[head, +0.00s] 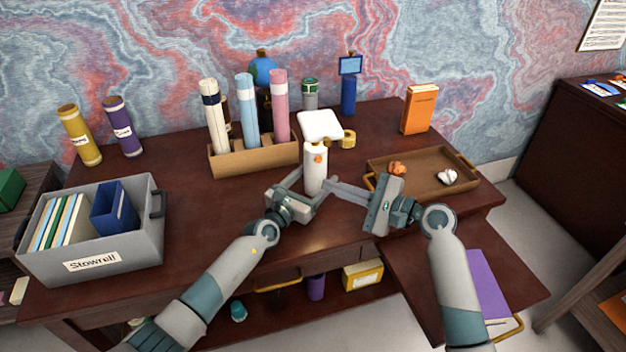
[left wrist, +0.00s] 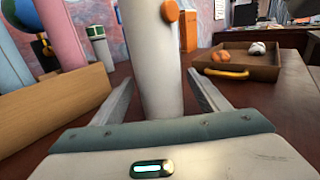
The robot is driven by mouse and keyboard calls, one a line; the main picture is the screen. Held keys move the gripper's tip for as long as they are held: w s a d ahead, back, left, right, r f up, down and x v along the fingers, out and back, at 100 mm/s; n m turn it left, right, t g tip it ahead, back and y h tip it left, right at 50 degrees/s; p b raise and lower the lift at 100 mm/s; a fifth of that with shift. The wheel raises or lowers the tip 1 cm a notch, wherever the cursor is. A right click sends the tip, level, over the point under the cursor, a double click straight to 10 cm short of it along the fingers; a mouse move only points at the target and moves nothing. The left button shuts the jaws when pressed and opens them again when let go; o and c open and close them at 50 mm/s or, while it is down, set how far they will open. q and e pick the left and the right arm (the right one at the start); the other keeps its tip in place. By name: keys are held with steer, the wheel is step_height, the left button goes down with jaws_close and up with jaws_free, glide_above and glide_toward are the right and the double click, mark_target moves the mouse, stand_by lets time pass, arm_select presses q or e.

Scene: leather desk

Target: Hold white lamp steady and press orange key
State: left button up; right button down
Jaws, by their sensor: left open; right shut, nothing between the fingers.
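The white lamp (head: 314,176) stands upright near the middle of the desk, with a flat white head (head: 320,125) on top. The orange key (head: 318,158) sits on the upper part of its post, and it also shows in the left wrist view (left wrist: 170,11). My left gripper (head: 312,184) is open, with its fingers on either side of the post (left wrist: 161,70); I cannot tell whether they touch it. My right gripper (head: 330,188) is shut and empty, its tips close to the right of the post, lower than the key.
A wooden box with rolled tubes (head: 255,157) stands behind left. A brown tray (head: 425,183) with small items lies to the right. A grey bin (head: 120,230) of folders sits at the left edge. An orange book (head: 419,109) stands at the back right.

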arm_select(q)
steer(key=shift+s, duration=0.15)
steer(key=shift+s+a, duration=0.25)
steer(key=shift+s, duration=0.2)
steer(key=v, duration=1)
steer(key=shift+s+a, duration=0.25)
steer(key=shift+s+f, duration=0.1)
